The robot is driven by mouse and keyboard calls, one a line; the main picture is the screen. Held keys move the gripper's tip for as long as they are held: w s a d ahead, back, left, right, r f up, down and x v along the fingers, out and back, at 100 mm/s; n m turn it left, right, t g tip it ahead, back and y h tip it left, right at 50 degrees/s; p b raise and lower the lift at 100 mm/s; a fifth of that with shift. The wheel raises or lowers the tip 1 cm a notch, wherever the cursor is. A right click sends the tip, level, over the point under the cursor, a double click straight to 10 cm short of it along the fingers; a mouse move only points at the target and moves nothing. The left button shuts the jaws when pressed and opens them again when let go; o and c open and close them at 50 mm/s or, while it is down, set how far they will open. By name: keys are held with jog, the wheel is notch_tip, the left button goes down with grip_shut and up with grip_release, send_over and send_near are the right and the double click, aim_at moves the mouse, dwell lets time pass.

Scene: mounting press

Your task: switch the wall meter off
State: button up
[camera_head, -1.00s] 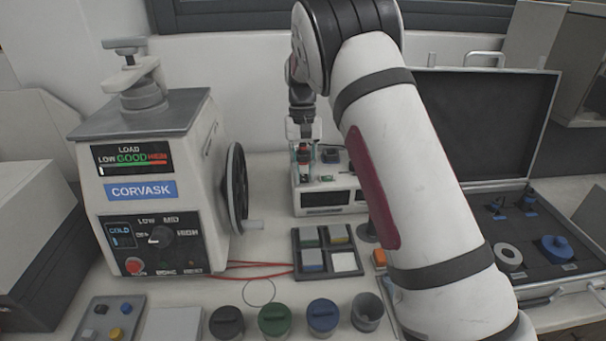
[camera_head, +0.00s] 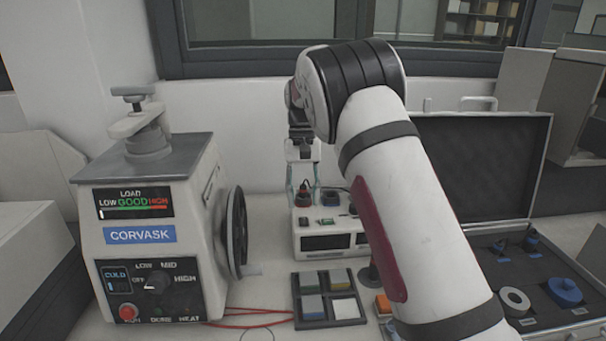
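A white box-shaped meter (camera_head: 329,222) with dark display windows on its front stands by the back wall; I take it as the wall meter. On its top are a red and dark knob-like part (camera_head: 303,197), a small green part (camera_head: 327,221) and a dark round part (camera_head: 331,198). My gripper (camera_head: 303,187) points down over the left of the meter. Its fingers are apart, one on each side of the red part; I cannot tell whether they touch it. The display readings are too small to read.
The press (camera_head: 150,215) with its side handwheel (camera_head: 235,232) stands at the left. A dark sample tray (camera_head: 312,310) lies in front of the meter. An open case (camera_head: 490,240) is at the right. My arm hides the area right of the meter.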

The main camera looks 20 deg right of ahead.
aim_at(303, 218)
jog(key=v, duration=0.6)
jog(key=shift+r, duration=0.4)
jog(key=s+r+t, duration=0.2)
jog(key=s+r, duration=0.4)
jog(key=s, duration=0.4)
jog(key=s+r+t, duration=0.2)
jog(key=s+r, duration=0.4)
jog(key=s, duration=0.4)
jog(key=s+f+n+t, duration=0.1)
jog(key=s+f, duration=0.2)
jog(key=s, duration=0.7)
jog(key=s+f+n+t+p, duration=0.1)
jog(key=s+f, duration=0.3)
jog(key=s, duration=0.6)
jog(key=shift+s+f+t+h, duration=0.3)
jog(key=shift+t, duration=0.3)
